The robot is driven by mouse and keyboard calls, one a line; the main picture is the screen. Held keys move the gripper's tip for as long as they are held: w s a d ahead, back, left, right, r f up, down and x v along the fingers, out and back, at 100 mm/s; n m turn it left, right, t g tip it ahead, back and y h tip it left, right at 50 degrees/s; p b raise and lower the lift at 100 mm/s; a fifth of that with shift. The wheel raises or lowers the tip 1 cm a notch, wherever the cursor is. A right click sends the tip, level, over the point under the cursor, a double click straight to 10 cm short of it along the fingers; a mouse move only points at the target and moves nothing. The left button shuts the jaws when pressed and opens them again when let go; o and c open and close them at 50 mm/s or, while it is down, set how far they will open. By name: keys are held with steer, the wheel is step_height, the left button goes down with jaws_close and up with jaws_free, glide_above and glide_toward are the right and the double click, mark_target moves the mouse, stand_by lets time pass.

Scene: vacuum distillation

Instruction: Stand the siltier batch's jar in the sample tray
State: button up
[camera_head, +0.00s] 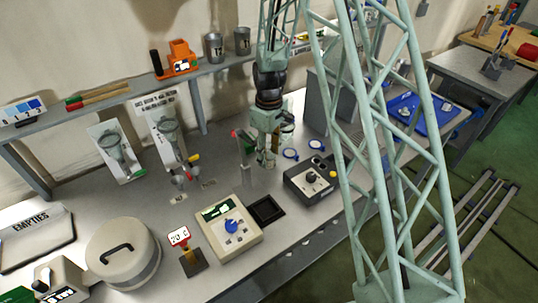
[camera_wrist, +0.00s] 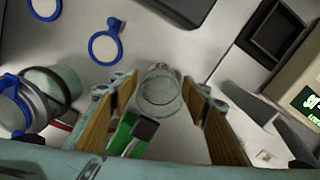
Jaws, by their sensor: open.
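My gripper (camera_head: 266,160) points down over the bench. In the wrist view its two tan-padded fingers (camera_wrist: 158,88) are apart, with a clear round glass jar (camera_wrist: 160,98) between them. I see a gap on both sides, so the jar is not gripped. A second glass vessel (camera_wrist: 42,92) with a blue band lies to the left of the fingers. I cannot tell how silty either one is. A blue tray (camera_head: 438,122) with small items lies on the right part of the bench; I cannot tell whether it is the sample tray.
Blue rings (camera_wrist: 104,46) lie flat near the jar. A black square recess (camera_head: 266,210) sits beside a cream instrument (camera_head: 229,232). A dark control box (camera_head: 311,182) stands right of my gripper. Glassware stands (camera_head: 168,130) are on the left. A green lattice tower (camera_head: 385,150) blocks part of the view.

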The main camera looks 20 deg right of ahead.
steer(key=shift+r, duration=0.1)
step_height(320, 180, up, 12)
steer(key=shift+p, duration=0.4)
stand_by(0.6)
steer(key=shift+r, duration=0.1)
stand_by(0.7)
